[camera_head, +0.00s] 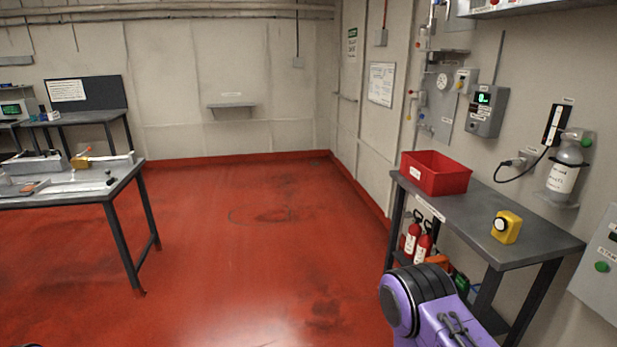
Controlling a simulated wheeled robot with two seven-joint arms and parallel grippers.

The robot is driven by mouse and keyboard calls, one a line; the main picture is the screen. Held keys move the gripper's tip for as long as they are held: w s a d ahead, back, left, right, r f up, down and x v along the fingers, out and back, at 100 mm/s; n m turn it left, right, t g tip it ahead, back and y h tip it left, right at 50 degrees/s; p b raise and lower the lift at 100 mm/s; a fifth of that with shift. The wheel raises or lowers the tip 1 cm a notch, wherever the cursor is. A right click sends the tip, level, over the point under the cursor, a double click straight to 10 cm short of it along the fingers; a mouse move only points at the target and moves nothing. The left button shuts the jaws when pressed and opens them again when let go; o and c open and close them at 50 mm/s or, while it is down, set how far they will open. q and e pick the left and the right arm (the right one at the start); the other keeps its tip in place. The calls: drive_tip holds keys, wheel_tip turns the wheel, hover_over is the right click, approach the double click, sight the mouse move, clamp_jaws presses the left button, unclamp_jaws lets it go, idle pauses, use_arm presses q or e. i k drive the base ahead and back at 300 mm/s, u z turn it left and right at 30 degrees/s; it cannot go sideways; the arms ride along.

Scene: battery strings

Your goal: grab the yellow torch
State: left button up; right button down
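The yellow torch (506,227) stands on the grey table (540,240) at the right, near the table's front right part. It is a small blocky yellow body with a dark and white round face on its left side. A purple and black part of my own arm shows at the bottom right, in front of the table and apart from the torch. Neither of my grippers shows in this view.
A red bin (436,173) sits at the far end of the same table. Red extinguishers (413,238) stand below it. A gas cylinder (566,170) hangs on the right wall. A workbench (125,172) stands at the left. The red floor (250,250) between is clear.

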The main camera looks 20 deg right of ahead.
sight(506, 229)
drive_tip(key=z, duration=0.9)
drive_tip(key=i, duration=1.1)
drive_tip(key=z, duration=1.05)
